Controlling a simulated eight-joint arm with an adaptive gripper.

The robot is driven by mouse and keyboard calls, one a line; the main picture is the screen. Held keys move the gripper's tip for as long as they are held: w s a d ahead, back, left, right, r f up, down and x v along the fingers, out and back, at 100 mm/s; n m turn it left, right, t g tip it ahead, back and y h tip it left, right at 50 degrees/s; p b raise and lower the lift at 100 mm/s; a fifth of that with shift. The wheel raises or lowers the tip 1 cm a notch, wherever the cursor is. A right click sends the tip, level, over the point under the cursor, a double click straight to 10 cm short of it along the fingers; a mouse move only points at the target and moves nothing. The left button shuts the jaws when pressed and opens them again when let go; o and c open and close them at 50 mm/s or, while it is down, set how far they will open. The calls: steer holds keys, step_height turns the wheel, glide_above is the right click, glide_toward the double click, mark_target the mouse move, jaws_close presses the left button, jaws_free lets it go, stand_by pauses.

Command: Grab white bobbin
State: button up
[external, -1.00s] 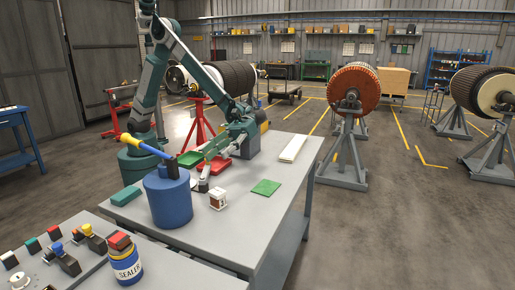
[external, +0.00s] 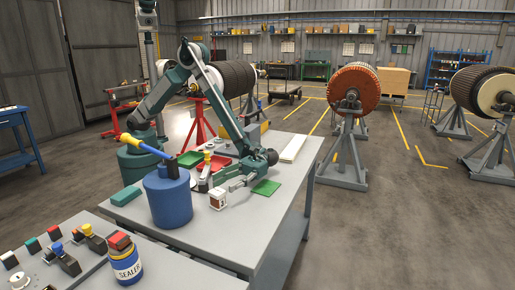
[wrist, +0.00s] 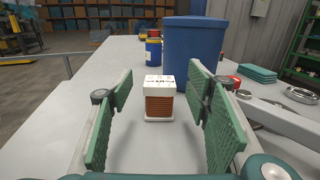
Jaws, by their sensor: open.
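The white bobbin (external: 218,198) stands upright on the grey workbench, with white ends and a copper-brown winding around its middle. In the wrist view the bobbin (wrist: 160,98) sits ahead, roughly midway between the two green finger pads. My gripper (wrist: 160,112) is open with nothing in it. In the external view my gripper (external: 232,187) is low over the bench, just to the right of the bobbin. I cannot tell whether the fingertips are level with its sides.
A large blue canister (external: 168,200) stands close behind the bobbin in the wrist view. A green mat (external: 266,187) lies to the right, and red and green trays (external: 190,159) lie farther back. A sealer can (external: 126,266) stands on the front bench.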

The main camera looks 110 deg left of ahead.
mark_target(217, 191)
steer(key=shift+f, duration=0.75)
steer(key=shift+d, duration=0.1)
steer(key=shift+b+x, duration=0.3)
steer(key=shift+x, duration=2.1)
steer(key=shift+c, duration=0.3)
steer(key=c, duration=1.1)
